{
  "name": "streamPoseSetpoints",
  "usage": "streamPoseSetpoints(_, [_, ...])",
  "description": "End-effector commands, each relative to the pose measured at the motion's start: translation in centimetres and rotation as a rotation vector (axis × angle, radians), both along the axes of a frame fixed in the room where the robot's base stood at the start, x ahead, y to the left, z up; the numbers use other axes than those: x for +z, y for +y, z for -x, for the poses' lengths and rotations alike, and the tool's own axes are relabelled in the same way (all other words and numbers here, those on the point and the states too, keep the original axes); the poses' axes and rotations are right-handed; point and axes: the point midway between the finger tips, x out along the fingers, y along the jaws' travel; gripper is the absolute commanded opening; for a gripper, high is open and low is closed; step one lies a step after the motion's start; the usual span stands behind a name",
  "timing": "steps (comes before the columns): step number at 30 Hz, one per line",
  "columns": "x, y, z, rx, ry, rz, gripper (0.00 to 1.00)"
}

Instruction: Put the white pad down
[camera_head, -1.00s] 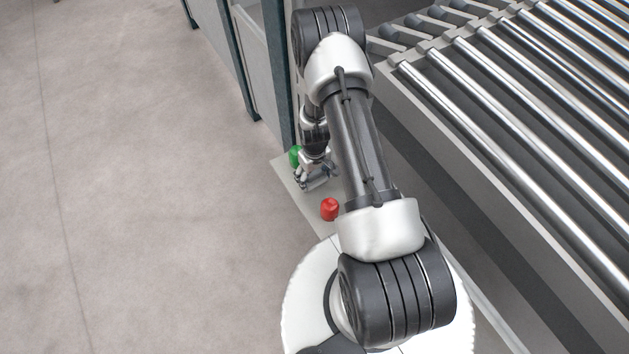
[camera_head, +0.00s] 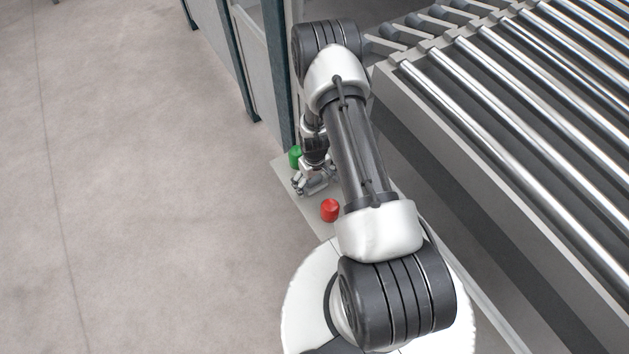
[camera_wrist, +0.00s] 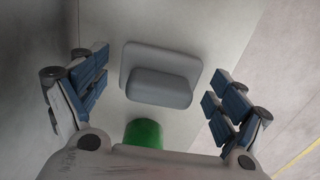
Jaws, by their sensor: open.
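In the head view my gripper (camera_head: 313,185) is low over the light plate, between a green piece and a red piece. I cannot make out the pad in that view.
A green cylinder (camera_wrist: 144,133) is near the pad in the wrist view; it also shows in the head view (camera_head: 295,157). A red piece (camera_head: 330,210) stands nearer my base. A roller conveyor (camera_head: 520,110) is on the right. Open floor (camera_head: 130,180) is on the left.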

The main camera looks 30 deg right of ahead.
Motion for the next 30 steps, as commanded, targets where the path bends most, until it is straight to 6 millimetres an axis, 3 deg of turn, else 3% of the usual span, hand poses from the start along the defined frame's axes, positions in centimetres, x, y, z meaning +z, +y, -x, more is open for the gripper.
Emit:
streamPoseSetpoints(11, [0.7,0.0,0.0,0.0,-0.001,0.0,0.9])
streamPoseSetpoints(24, [9.7,0.0,0.0,0.0,-0.001,0.001,0.9])
streamPoseSetpoints(30, [12.0,0.0,0.0,0.0,0.0,0.0,0.9])
